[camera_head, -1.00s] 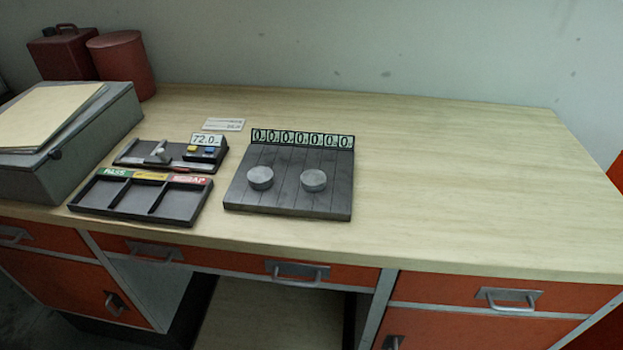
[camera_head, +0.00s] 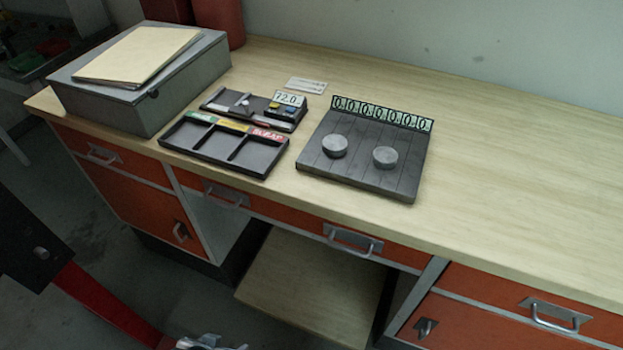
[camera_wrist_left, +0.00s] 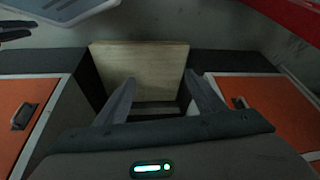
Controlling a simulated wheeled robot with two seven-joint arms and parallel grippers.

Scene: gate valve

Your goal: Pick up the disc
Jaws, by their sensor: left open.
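Two round grey discs lie on a dark slatted board (camera_head: 340,180) on the workbench: a left disc (camera_head: 335,146) and a right disc (camera_head: 385,157). A row of small number plates stands along the board's back edge. My left gripper (camera_wrist_left: 162,95) is open and empty in the left wrist view, over the open kneehole below the bench top, away from the discs. In the head view my left arm comes in at the lower left, below the bench front. No disc shows in the left wrist view. My right gripper is not in view.
A three-part tray (camera_head: 222,163) with coloured labels sits left of the board. Behind it is a gauge with a 72.0 display (camera_head: 290,99). A grey box (camera_head: 140,100) stands at the left. The bench's right side is clear. Drawer handles (camera_head: 352,240) jut from the front.

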